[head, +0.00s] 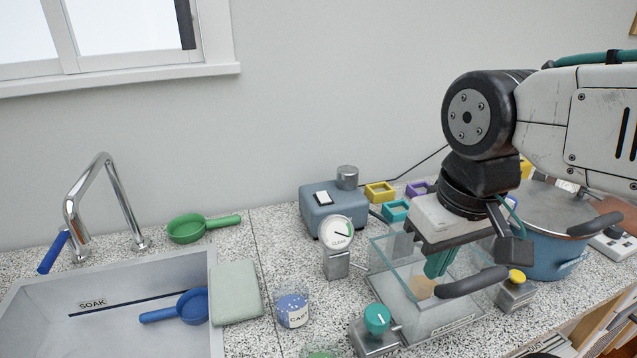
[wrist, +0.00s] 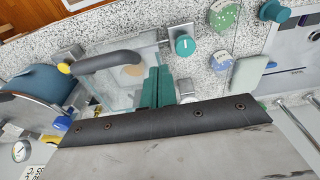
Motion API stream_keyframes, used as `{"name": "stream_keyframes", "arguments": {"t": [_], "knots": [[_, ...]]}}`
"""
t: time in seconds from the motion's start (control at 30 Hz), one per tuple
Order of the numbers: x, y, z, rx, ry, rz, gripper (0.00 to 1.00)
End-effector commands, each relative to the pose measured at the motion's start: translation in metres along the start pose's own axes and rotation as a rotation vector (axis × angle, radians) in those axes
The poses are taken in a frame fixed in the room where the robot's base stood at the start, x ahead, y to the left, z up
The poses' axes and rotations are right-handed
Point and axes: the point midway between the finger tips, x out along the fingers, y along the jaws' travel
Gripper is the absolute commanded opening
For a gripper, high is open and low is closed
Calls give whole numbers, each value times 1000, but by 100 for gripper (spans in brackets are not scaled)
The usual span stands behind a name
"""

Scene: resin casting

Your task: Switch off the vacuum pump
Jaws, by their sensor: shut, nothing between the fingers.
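The vacuum pump (head: 316,215) is a blue-grey box with a metal cylinder on top, at the back of the counter in the head view. A white rocker switch (head: 323,198) sits on its top; I cannot tell which way it is set. A round dial marked CLEAR (head: 337,232) stands in front and partly hides the pump. My gripper (head: 440,262) is shut and empty, its teal fingers pointing down over the glass chamber, right of the pump and apart from it. The fingers also show in the wrist view (wrist: 157,88), where I cannot make out the pump.
The clear chamber (head: 385,262) has a black handle (head: 472,282) in front of my fingers. A teal knob (head: 377,319) and a yellow knob (head: 517,276) flank it. A blue pot (head: 555,255) stands right, small coloured moulds (head: 380,192) behind, a sink (head: 150,315) left.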

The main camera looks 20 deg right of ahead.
Motion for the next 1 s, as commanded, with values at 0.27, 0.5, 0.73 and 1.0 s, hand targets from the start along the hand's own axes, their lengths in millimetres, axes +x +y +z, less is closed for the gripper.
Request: {"name": "stream_keyframes", "arguments": {"t": [0.27, 0.5, 0.73, 1.0], "knots": [[-20, 2, -47, -194, -3, 0, 0], [-42, -4, -150, -626, -2, -2, 0], [-37, -14, -255, -1049, 0, -2, 0], [-10, -26, -348, -1442, 6, 1, 0]]}}
